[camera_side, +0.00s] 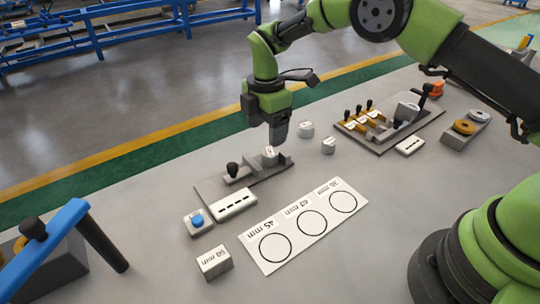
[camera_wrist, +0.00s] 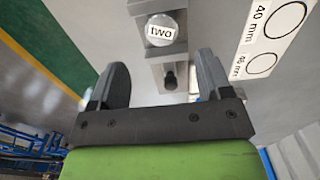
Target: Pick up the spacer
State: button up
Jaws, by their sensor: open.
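A short white cylinder (camera_side: 270,156), which looks like a spacer, sits on a grey fixture (camera_side: 232,186) with a black knob. The wrist view shows a white round piece (camera_wrist: 161,30) marked "two" on the grey fixture, beyond the fingertips, and the black knob between the fingers. Two more white cylinders, one (camera_side: 306,129) and another (camera_side: 328,146), stand loose on the table to the right. My gripper (camera_side: 279,143) points down just over the fixture, close to the cylinder. In the wrist view my gripper (camera_wrist: 161,75) is open, with nothing held between its fingers.
A white card (camera_side: 272,267) with three circles lies in front. A white block (camera_side: 214,262) marked "50 mm" and a blue-button box (camera_side: 198,221) stand left of it. A tool board (camera_side: 420,125) is at right; a blue-handled frame (camera_side: 55,240) is at left.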

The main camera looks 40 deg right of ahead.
aim_at(270, 151)
jog(key=f, duration=0.7)
jog(key=shift+s+d, duration=0.15)
jog(key=shift+d, duration=0.2)
jog(key=shift+r, duration=0.1)
jog(key=shift+c, duration=0.5)
jog(key=c, duration=1)
jog(key=shift+c, duration=0.2)
jog(key=shift+r, duration=0.1)
